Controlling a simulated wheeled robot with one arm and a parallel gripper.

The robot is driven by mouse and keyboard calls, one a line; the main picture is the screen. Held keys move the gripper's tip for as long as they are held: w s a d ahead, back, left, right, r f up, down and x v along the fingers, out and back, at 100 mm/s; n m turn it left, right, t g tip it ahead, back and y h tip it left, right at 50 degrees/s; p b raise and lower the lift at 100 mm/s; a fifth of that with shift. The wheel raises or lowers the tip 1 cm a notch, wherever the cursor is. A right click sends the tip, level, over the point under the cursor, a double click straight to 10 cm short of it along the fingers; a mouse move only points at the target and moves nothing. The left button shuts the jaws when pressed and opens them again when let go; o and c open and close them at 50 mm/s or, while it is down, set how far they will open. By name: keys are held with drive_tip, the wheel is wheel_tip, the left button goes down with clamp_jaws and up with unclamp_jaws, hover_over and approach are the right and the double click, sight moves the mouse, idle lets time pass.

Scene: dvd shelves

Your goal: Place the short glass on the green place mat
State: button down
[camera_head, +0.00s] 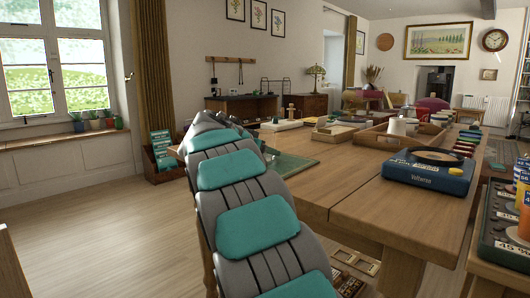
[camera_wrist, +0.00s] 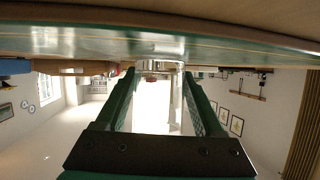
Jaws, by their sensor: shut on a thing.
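The green place mat (camera_head: 295,164) lies on the near left part of the wooden table, partly hidden by my arm in the head view. In the upside-down wrist view, the mat (camera_wrist: 60,42) is a green band across the top. My gripper (camera_wrist: 157,76) is shut on the short glass (camera_wrist: 157,66), which is clear and shows between the fingertips. The glass is right at the mat in that view; I cannot tell whether it touches it. My arm hides the gripper and glass in the head view.
A wooden tray (camera_head: 366,138) with a white cup (camera_head: 397,127) stands beyond the mat. Bare tabletop lies between mat and box.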

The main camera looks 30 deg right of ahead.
drive_tip(key=shift+f, duration=0.2)
unclamp_jaws()
drive_tip(key=shift+r, duration=0.2)
drive_tip(key=shift+r, duration=0.15)
drive_tip(key=v, duration=1.2)
